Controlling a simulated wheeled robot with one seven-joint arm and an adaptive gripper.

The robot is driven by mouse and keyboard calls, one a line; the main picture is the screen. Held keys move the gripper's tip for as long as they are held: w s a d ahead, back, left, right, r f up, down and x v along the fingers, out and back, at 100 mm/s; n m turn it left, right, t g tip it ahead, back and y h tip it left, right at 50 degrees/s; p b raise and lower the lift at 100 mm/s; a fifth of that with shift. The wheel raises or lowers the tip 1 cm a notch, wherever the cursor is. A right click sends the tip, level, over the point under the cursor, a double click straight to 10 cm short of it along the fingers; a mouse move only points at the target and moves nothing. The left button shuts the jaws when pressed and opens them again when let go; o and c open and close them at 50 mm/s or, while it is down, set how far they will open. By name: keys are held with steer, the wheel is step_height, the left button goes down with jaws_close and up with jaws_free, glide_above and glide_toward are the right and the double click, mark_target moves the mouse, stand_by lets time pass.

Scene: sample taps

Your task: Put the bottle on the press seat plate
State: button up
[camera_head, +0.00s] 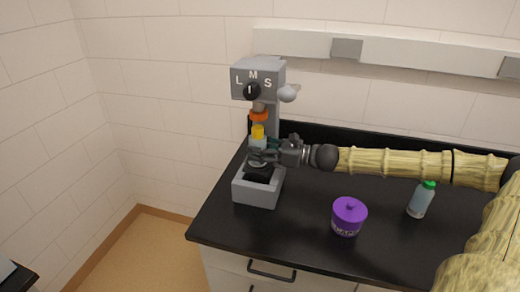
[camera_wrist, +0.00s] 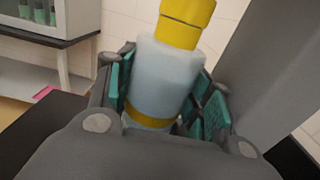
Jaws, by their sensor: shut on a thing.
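A pale bottle with a yellow cap (camera_head: 258,132) is held between the fingers of my gripper (camera_head: 262,150). In the wrist view the bottle (camera_wrist: 162,75) stands between the green finger pads, slightly tilted in the picture, with a yellow band near its base. My gripper (camera_wrist: 165,100) is shut on it. The grey press (camera_head: 258,80) has a dial marked L, M, S and an orange piece above the cap. Its seat (camera_head: 257,192) is a grey box base with a dark top below the bottle. The gripper partly hides the seat, so I cannot tell whether the bottle touches it.
A clear bottle with a green cap (camera_head: 420,200) stands farther right. The counter's front left is bare. A wall rail (camera_head: 400,53) runs behind.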

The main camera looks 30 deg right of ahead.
steer(key=shift+f, duration=0.25)
steer(key=o, duration=1.3)
steer(key=shift+d, duration=0.15)
steer(key=shift+c, duration=0.2)
steer(key=shift+r, duration=0.15)
steer(key=shift+r, duration=0.2)
steer(key=p+v, duration=0.2)
steer(key=v, duration=0.1)
steer(key=shift+p, duration=0.35)
steer(key=p+v, duration=0.2)
steer(key=v, duration=0.7)
